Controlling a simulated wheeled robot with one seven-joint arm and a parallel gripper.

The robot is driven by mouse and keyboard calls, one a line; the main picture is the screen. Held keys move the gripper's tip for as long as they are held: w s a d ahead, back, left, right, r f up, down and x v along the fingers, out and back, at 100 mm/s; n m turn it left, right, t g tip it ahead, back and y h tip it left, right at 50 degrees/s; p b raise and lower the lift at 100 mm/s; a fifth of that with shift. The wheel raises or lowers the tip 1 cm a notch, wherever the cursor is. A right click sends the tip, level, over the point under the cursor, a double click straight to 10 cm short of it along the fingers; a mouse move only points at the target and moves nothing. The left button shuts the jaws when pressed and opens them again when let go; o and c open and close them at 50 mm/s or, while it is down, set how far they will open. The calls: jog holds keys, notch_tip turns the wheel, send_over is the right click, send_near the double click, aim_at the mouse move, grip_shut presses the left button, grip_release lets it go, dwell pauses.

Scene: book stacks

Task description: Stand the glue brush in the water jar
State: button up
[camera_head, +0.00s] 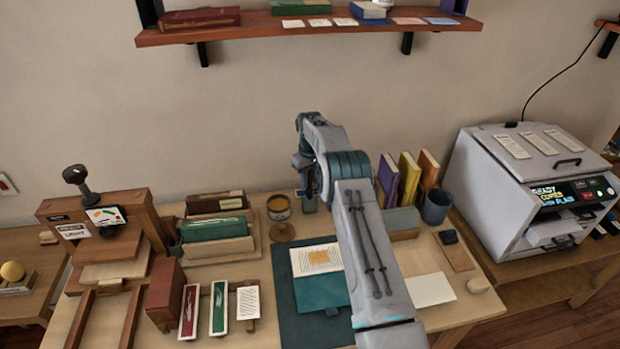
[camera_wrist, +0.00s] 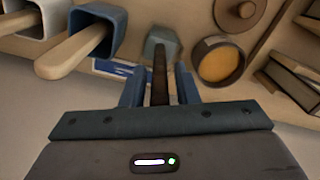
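My gripper (camera_wrist: 160,88) points down at the back of the workbench, left of the upright books in the head view. In the wrist view its two fingers are apart. A slim dark brown handle (camera_wrist: 160,78), likely the glue brush, lies between them with a narrow gap on each side. Its far end meets a grey-blue angular piece (camera_wrist: 160,38); I cannot tell whether this is a jar, a holder or part of the brush. I cannot tell which vessel is the water jar.
An amber glue pot (camera_head: 278,207) and a round knobbed lid (camera_head: 282,232) are close left of my gripper. Upright books (camera_head: 408,178) and a dark cup (camera_head: 437,207) stand to the right. A shelf (camera_head: 310,27) hangs above.

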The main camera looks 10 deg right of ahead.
jog(key=shift+o, duration=0.3)
jog(key=shift+r, duration=0.1)
notch_tip(320, 180, up, 12)
jog(key=shift+r+b, duration=0.25)
jog(key=shift+b, duration=0.3)
jog(key=s+r+m+t, duration=0.2)
jog(key=s+r, duration=1.6)
jog(key=s, duration=0.2)
jog(key=s+f+m, duration=0.1)
jog(key=s+f, duration=0.2)
jog(key=s, duration=1.1)
jog(key=s+f+m+t, duration=0.1)
jog(key=s+f, duration=0.2)
jog(key=s, duration=1.1)
jog(key=shift+s+f+m+t, duration=0.15)
jog(key=shift+f+m+t, duration=0.15)
jog(key=shift+f, duration=0.05)
